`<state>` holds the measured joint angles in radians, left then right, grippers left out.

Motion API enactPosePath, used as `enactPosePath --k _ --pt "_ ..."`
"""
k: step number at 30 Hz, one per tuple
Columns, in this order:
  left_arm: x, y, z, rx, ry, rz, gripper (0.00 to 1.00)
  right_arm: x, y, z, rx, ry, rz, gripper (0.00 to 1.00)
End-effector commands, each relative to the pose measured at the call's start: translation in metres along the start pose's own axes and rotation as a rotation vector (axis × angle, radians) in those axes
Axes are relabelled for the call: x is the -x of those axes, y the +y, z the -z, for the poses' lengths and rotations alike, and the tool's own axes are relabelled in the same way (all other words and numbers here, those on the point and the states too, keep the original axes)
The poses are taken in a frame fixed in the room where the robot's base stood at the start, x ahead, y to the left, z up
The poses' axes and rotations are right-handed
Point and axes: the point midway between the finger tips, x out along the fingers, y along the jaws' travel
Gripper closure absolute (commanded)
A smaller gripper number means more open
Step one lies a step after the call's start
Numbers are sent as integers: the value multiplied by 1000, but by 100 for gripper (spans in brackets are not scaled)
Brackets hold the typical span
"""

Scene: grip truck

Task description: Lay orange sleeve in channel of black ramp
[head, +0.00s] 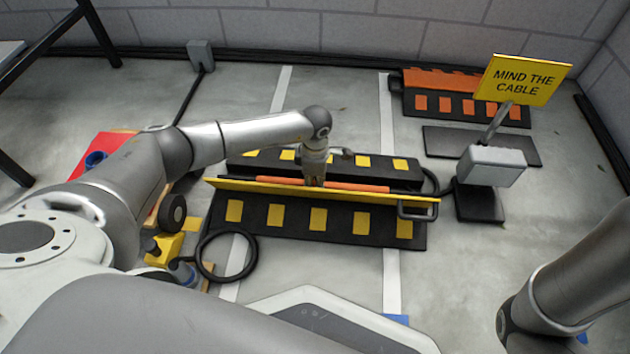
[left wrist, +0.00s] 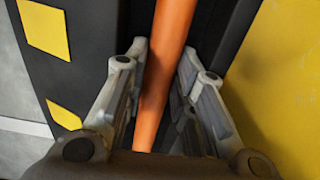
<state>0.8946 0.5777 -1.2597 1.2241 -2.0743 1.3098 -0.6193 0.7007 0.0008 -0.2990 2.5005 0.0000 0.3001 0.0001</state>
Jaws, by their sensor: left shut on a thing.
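The black ramp (head: 290,221) with yellow patches lies on the floor in the middle of the head view. Its long yellow lid (head: 385,197) stands raised along the channel, with a black handle at its right end. The orange sleeve (head: 358,186) lies lengthwise along the channel line behind the lid. My left gripper (head: 314,180) reaches down from above and is shut on the sleeve near its middle. In the left wrist view the sleeve (left wrist: 165,60) runs between the two fingers (left wrist: 157,105). Whether it touches the channel floor is hidden. My right gripper is out of view.
A grey box (head: 492,165) on a black base stands right of the ramp, with a cable toward it. A yellow sign (head: 522,80) and an orange-black ramp (head: 465,105) stand behind. A black cable loop (head: 226,256) and a red case (head: 100,150) lie left.

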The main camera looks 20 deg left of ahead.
Motion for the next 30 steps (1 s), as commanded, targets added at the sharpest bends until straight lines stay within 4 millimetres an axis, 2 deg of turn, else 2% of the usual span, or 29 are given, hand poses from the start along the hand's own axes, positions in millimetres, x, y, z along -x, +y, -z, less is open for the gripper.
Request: enactPosePath --k 8,17,18,23,30 --pt "-8 0 0 0 -1 0 100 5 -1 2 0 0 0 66" --pt "-9 0 0 0 -1 -1 100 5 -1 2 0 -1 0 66" --pt "-9 0 0 0 -1 -1 72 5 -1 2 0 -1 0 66" --pt "-9 0 0 0 -1 0 51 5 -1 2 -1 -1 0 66" --pt "-4 0 0 -1 0 1 50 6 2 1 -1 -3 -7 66"
